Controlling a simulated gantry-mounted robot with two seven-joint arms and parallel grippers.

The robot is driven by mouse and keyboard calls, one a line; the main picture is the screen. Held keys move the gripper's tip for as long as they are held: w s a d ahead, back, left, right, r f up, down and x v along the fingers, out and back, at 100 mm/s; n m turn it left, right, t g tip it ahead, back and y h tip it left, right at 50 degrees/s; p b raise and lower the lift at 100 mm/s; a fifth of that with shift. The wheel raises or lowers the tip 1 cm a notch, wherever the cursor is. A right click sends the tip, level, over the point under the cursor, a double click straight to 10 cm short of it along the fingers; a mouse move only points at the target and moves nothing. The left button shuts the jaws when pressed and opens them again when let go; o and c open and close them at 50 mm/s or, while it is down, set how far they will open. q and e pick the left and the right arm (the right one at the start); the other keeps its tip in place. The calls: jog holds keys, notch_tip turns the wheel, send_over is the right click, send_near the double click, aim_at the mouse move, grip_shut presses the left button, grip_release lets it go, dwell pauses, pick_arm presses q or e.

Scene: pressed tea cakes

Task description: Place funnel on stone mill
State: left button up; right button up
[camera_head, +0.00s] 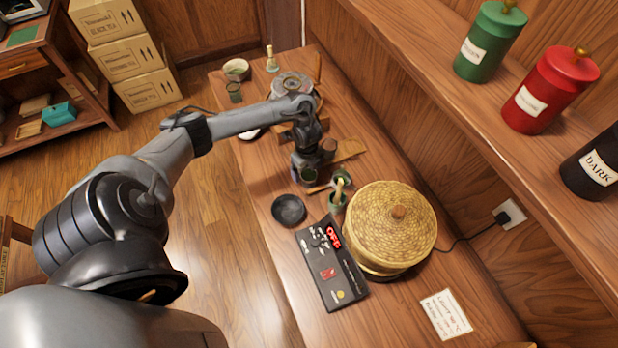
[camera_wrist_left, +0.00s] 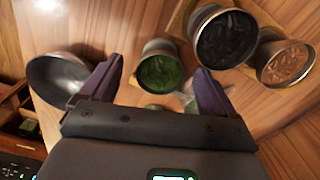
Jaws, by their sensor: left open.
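The grey round stone mill (camera_head: 291,82) stands near the far end of the wooden counter, partly behind my left arm. I cannot pick out the funnel with certainty. A dark round bowl-like piece (camera_head: 289,210) lies on the counter; a metallic flared bowl in the left wrist view (camera_wrist_left: 58,78), left of the fingers, may be the same piece. My left gripper (camera_head: 311,174) is low over the middle of the counter, open and empty. In the left wrist view its fingers (camera_wrist_left: 158,68) are spread, with a green-filled metal cup (camera_wrist_left: 161,72) showing between and beyond them. My right gripper is out of view.
A woven-lidded basket (camera_head: 395,225) and a black control panel (camera_head: 331,265) reading OFF stand nearer. Cups of dark leaves (camera_wrist_left: 226,38) and brown leaves (camera_wrist_left: 287,63) sit right of the fingers. A shelf with canisters (camera_head: 541,92) overhangs the right. A bowl (camera_head: 236,69) is beside the mill.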

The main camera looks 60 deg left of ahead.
aim_at(308, 173)
pick_arm(q)
jog(key=shift+f, duration=2.4)
jog(key=c, duration=1.2)
jog(key=shift+r, duration=0.15)
